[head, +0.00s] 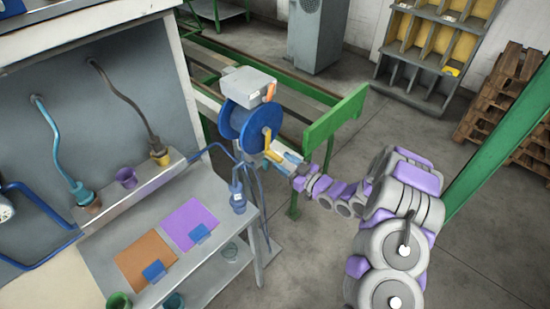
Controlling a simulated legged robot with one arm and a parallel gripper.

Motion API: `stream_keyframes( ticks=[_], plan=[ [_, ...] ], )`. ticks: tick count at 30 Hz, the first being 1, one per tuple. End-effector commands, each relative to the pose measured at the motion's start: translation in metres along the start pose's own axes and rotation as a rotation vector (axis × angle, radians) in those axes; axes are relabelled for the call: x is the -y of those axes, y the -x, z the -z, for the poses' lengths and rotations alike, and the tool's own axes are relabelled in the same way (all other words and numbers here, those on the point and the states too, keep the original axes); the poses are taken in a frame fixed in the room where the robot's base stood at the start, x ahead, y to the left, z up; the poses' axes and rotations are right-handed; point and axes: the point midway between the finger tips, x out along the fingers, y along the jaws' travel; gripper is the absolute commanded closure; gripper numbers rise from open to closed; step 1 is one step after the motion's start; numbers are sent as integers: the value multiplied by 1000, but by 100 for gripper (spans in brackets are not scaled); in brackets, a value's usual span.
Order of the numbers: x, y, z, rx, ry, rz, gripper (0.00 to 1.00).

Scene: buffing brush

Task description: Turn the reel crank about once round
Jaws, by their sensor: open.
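The reel (243,127) is a blue drum under a grey box, left of the picture's middle. Its crank (267,141) is a yellow arm on the right side of the drum, with its lower end slanting down to the right. My gripper (279,157) is open at the crank's lower end. It reaches in from the right and overlaps that end in the picture. I cannot tell whether the fingers touch the crank or stand around it, because they are small and partly hidden.
A grey bench (205,258) with purple and orange mats stands at left. A green rail (335,116) is just behind my arm. A grey box (248,82) with an orange lever sits above the reel. Bare floor (330,260) lies at lower middle.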

Motion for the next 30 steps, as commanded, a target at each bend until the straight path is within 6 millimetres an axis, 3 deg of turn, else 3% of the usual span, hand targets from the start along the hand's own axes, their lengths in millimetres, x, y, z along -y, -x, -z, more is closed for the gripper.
stream_keyframes(
  ticks=[9,22,30],
  plan=[
    [3,-38,0,0,1,3,49],
    [1,-45,0,-1,-1,1,49],
    [2,-46,0,0,0,1,73]
  ],
)
